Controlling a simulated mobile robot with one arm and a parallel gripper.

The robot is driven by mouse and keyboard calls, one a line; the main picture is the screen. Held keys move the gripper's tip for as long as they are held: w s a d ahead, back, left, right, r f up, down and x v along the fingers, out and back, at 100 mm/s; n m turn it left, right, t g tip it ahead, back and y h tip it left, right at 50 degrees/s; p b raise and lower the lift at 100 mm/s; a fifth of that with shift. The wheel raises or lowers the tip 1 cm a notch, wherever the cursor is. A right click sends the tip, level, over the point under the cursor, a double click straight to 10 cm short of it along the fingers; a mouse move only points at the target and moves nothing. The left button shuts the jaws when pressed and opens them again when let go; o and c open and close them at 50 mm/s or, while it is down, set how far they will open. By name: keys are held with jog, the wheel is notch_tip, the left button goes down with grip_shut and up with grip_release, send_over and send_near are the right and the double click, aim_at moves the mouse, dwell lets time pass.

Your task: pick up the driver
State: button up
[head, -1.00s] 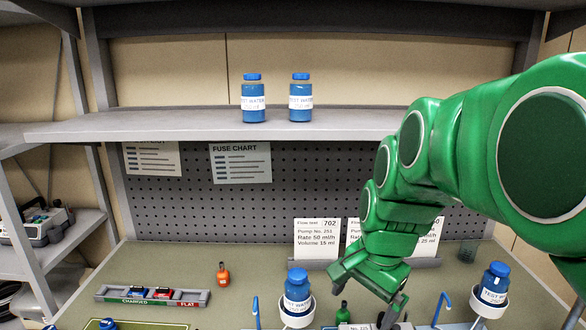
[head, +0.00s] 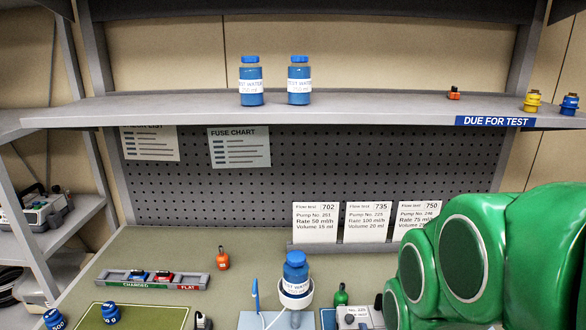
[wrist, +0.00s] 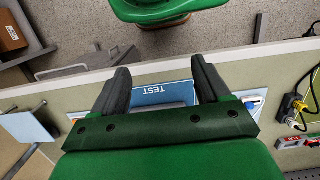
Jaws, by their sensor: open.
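I cannot make out a driver for certain in either view. My gripper (wrist: 161,78) is open and empty in the wrist view, its two dark fingers apart above a blue panel marked TEST (wrist: 158,97) at the bench edge. A small white and blue item (wrist: 253,101) lies just right of the fingers; I cannot tell what it is. In the head view only my green arm shows at the lower right; the gripper is out of frame.
Yellow and black connectors with cables (wrist: 294,103) lie at the wrist view's right. Cards line the back.

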jog(key=c, duration=0.5)
jog(key=shift+r, duration=0.1)
